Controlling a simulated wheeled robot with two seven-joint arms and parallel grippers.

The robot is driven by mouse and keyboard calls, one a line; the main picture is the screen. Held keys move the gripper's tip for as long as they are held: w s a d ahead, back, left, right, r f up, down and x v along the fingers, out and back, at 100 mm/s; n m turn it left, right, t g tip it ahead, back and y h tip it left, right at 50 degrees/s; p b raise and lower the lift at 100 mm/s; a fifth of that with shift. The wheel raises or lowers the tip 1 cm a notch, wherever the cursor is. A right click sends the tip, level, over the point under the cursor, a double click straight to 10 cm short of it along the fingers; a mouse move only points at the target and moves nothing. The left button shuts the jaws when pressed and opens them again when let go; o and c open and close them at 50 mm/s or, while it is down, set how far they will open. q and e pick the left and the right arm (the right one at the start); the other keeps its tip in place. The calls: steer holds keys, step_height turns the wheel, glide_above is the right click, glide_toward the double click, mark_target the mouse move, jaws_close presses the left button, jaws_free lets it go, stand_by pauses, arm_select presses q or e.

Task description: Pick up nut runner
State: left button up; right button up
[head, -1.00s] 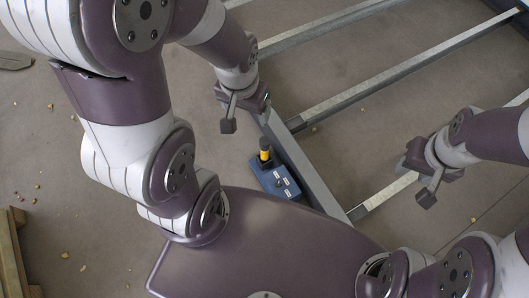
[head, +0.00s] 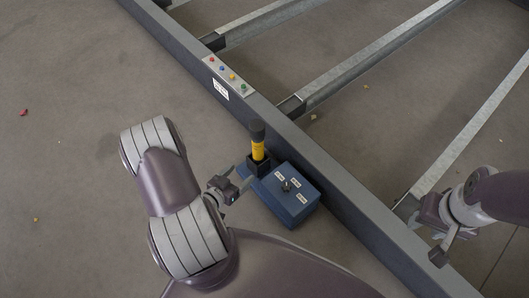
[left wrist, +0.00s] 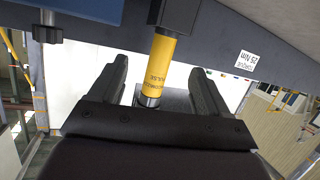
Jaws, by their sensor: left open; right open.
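The nut runner (head: 258,149), a yellow cylinder with a black top, stands upright in a dark holder at the left end of a blue box (head: 290,204). My left gripper (head: 240,176) is open just left of it, its fingers pointing toward the tool. In the left wrist view, the yellow nut runner body (left wrist: 160,62) appears between the two spread fingers of my left gripper (left wrist: 158,75). I cannot tell whether the fingers reach around it or touch it. My right gripper (head: 425,236) is open and empty at the right, apart from the tool.
A dark grey frame beam (head: 333,172) runs diagonally just behind the blue box. Galvanized cross bars (head: 370,60) extend from it to the upper right. Coloured buttons (head: 231,77) and a white label sit on the beam. The floor at left is mostly clear.

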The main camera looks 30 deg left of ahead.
mark_target(254, 144)
arm_select(q)
steer(key=w+r+t+b, duration=0.1)
steer(key=w+r, duration=0.1)
steer(key=w+r+t+b, duration=0.1)
steer(key=w+r, duration=0.1)
steer(key=w, duration=0.1)
steer(key=w+r+m+t+b, duration=0.1)
steer(key=w, duration=0.2)
steer(key=shift+w+d+r+h, duration=0.1)
steer(key=shift+w+r+h, duration=0.1)
steer(key=shift+r+h, duration=0.15)
steer(key=shift+w+r, duration=0.1)
steer(key=shift+w, duration=0.25)
steer(key=w+b, duration=0.1)
steer(key=w, duration=0.1)
steer(key=w+d+b, duration=0.1)
steer(key=w+b, duration=0.1)
steer(key=shift+w, duration=0.15)
steer(key=shift+w+b, duration=0.35)
steer(key=shift+w+r, duration=0.1)
steer(key=shift+r, duration=0.05)
steer(key=c, duration=1.2)
steer(key=shift+r, duration=0.1)
jaws_close()
